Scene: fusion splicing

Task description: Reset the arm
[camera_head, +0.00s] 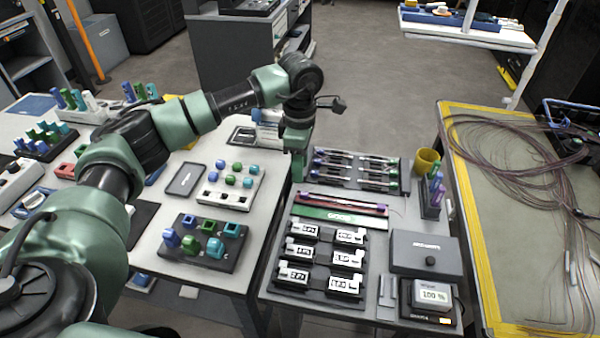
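My green and black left arm (185,120) reaches in from the left edge and bends down at its wrist. My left gripper (298,172) points down at the front table, near the left end of a dark rack of slim tools (352,170). Its fingers are seen edge-on, so I cannot tell whether they are open, and no held object can be made out. I cannot tell whether it touches anything. My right gripper is not in view.
The front table bears a black tray of white labelled modules (320,262), a green strip (340,215), a grey box (427,257) and a yellow cup (426,160). The left table holds trays of coloured caps (203,243). Loose cables (520,150) cover the yellow-edged table at right.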

